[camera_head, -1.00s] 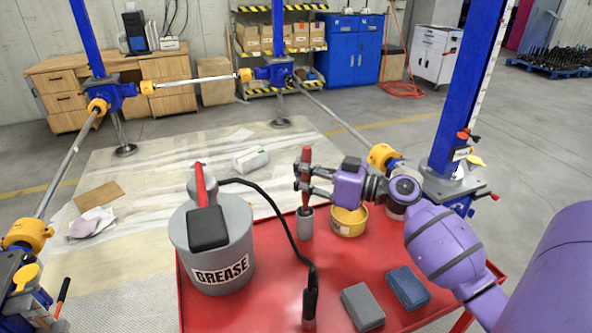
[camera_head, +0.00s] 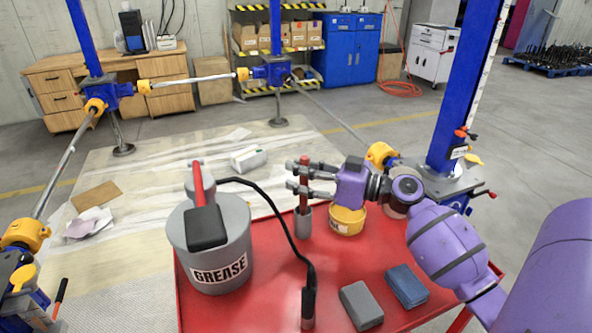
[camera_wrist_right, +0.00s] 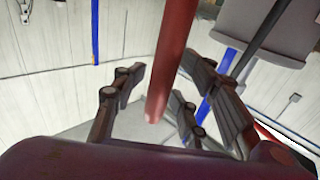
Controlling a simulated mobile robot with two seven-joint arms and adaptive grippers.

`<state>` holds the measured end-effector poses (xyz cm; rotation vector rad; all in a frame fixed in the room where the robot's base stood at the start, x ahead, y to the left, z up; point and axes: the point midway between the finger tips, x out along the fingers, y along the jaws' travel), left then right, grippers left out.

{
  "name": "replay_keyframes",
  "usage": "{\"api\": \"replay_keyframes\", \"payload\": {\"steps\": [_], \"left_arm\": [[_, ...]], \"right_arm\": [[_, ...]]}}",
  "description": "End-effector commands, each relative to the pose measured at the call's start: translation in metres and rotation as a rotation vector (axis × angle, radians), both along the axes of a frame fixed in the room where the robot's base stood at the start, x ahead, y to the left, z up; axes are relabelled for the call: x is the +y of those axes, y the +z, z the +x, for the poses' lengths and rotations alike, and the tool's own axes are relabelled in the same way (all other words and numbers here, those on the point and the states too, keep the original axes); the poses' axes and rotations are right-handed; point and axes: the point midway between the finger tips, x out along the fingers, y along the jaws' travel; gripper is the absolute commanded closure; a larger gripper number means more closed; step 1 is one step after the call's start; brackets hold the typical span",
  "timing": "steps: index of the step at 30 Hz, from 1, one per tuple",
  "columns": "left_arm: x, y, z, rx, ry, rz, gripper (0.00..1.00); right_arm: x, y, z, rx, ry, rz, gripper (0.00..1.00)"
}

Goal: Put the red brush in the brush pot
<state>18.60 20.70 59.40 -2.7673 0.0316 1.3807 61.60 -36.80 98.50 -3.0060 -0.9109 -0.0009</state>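The red brush (camera_head: 303,201) stands upright with its lower end inside the grey brush pot (camera_head: 304,224) on the red table. My right gripper (camera_head: 294,176) is around the brush's upper part, above the pot, with its fingers spread. In the right wrist view the brush's red handle (camera_wrist_right: 172,60) runs between the fingers of my right gripper (camera_wrist_right: 165,98), with clear gaps on both sides. The brush's lower end is hidden inside the pot. My left gripper is not in view.
A grey grease bucket (camera_head: 212,255) stands left of the pot, its black hose (camera_head: 292,236) curving close by. A yellow tin (camera_head: 346,221) stands just right. Grey (camera_head: 361,305) and blue (camera_head: 407,287) blocks lie in front. The red table top (camera_head: 345,262) is clear between.

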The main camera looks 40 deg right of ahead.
Motion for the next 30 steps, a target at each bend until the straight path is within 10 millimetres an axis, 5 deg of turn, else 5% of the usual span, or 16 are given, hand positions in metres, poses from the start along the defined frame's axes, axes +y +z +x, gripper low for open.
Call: {"api": "replay_keyframes", "payload": {"steps": [15,27,30], "left_arm": [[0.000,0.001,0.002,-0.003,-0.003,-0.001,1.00],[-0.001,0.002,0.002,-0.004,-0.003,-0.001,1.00],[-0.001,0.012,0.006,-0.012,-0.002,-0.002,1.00]], "right_arm": [[-0.054,-0.001,-0.081,0.001,-0.002,-0.001,0.63],[-0.061,0.001,-0.091,-0.001,-0.001,0.000,0.63],[-0.061,0.019,-0.090,-0.017,-0.001,-0.001,0.63]]}}
